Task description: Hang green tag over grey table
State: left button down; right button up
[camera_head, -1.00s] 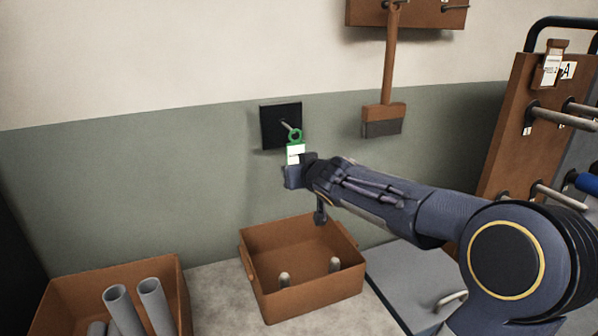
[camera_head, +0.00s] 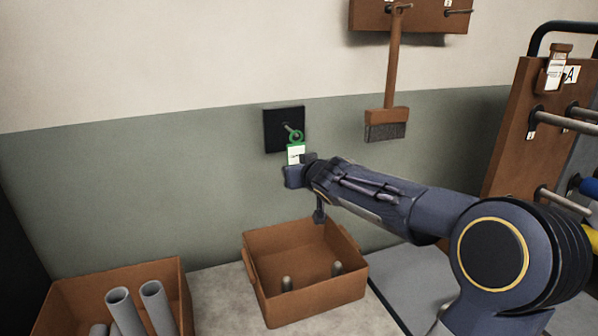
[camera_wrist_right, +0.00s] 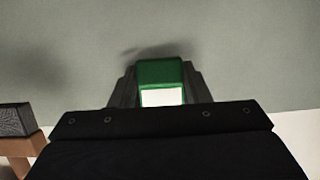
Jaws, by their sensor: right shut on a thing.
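The green tag (camera_head: 297,152) has a white face and a green ring (camera_head: 297,136) at its top. My right gripper (camera_head: 300,170) is shut on its lower part and holds it upright in front of the wall. The ring overlaps the tip of a grey peg (camera_head: 290,130) on a black square plate (camera_head: 271,131); I cannot tell whether the peg passes through it. In the right wrist view the tag's green and white end (camera_wrist_right: 161,85) sits between the fingers. My left gripper is not in view. I see no clear grey table top below the tag.
A brown bin (camera_head: 262,262) with pegs stands below. Another brown bin (camera_head: 70,296) at left holds grey tubes (camera_head: 125,312). A brush (camera_head: 387,125) hangs on the wall to the right. A brown rack with rods (camera_head: 512,130) stands at far right. The wall left of the plate is clear.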

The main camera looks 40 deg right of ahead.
jog(key=shift+w, duration=0.15)
jog(key=shift+f+b, duration=0.2)
jog(key=shift+b, duration=0.1)
dwell(0.3)
jog(key=o, duration=1.1)
jog(key=shift+o, duration=0.2)
jog(key=p+v, duration=0.2)
jog(key=v, duration=0.7)
jog(key=shift+f, duration=0.35)
